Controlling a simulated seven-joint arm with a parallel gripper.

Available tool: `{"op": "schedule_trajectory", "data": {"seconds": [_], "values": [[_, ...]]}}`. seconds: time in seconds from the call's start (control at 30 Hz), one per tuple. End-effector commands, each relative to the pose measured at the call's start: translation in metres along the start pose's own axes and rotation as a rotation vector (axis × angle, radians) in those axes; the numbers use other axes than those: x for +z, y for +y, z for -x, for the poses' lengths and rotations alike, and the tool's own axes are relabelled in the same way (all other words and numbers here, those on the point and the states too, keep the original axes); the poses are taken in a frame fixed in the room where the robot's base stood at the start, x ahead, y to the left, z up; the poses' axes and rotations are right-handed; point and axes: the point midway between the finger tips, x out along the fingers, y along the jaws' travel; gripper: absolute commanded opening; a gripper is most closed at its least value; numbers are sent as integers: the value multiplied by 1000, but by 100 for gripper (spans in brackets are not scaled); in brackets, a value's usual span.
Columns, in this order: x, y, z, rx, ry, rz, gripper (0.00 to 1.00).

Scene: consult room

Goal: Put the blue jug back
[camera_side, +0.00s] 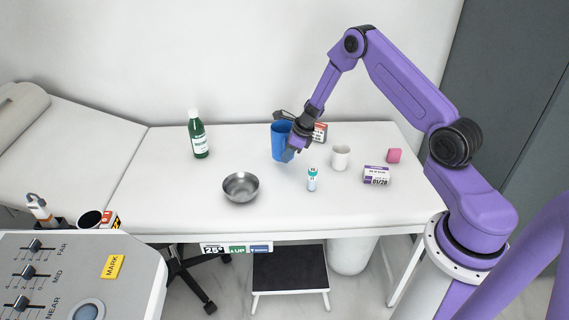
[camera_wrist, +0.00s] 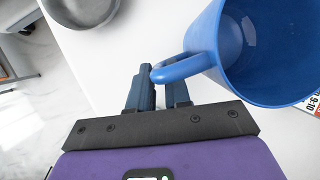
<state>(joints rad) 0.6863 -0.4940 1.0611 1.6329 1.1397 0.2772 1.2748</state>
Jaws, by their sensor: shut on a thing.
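The blue jug (camera_side: 280,141) is at the back middle of the white table (camera_side: 150,190) in the side view. It looks upright; I cannot tell whether its base touches the table. My gripper (camera_side: 293,150) is at the jug's right side and hides part of it. In the wrist view, the jug (camera_wrist: 265,50) fills the upper right, its open mouth showing and its inside looking empty. Its handle (camera_wrist: 181,68) reaches between the fingertips of my gripper (camera_wrist: 159,82), which is shut on it.
A green bottle (camera_side: 199,138) and a steel bowl (camera_side: 241,187) stand left. A red-and-white box (camera_side: 320,132) is close behind my gripper. The table's left part is clear.

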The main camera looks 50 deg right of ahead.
Motion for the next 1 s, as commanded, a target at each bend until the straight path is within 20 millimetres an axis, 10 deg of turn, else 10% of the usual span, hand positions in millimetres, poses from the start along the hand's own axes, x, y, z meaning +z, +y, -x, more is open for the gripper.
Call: {"op": "schedule_trajectory", "data": {"seconds": [0.87,0.9,1.0], "values": [[-8,-10,-52,-1,-1,2,0],[-9,-10,-53,1,0,1,21],[-9,-10,-53,1,0,1,43]]}}
